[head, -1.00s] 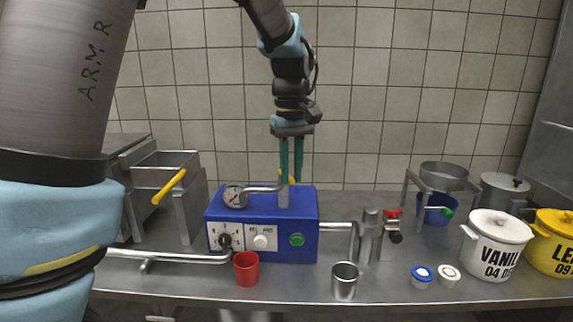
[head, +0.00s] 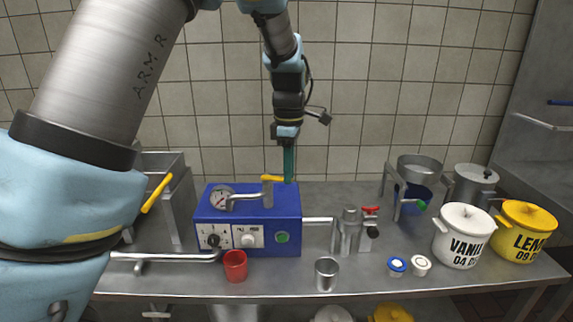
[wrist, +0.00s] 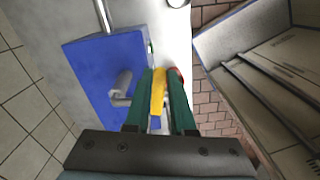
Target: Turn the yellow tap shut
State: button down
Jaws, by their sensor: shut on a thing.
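The yellow tap (head: 271,178) sits on top of the blue machine (head: 273,205), above a steel pipe. Its handle points left across the machine in the head view. My gripper (head: 288,178) comes straight down from above with its green fingers at the handle. In the wrist view the yellow handle (wrist: 158,92) lies lengthwise between the two fingers of my gripper (wrist: 160,76), which are shut on it. The tap's stem is partly hidden by the fingers.
A red cup (head: 235,266) and a steel cup (head: 326,273) stand in front of the machine. A red-handled valve (head: 370,210) is to its right. A white pot (head: 463,240) and a yellow pot (head: 523,236) stand far right. The bench behind the machine is mostly clear.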

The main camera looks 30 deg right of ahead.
jog(key=shift+w+d+n+p, duration=0.2)
jog(key=shift+w+n+p, duration=0.2)
jog(key=shift+n, duration=0.3)
jog(key=shift+w+d+n+p, duration=0.15)
jog(key=shift+w+n+p, duration=0.1)
jog(key=shift+n+p, duration=0.35)
jog(key=c, duration=0.8)
grip_release()
jog(key=shift+o, duration=0.2)
jog(key=shift+r, duration=0.1)
notch_tip(320, 180, up, 11)
jog(key=b, duration=0.3)
jog(key=shift+f, duration=0.2)
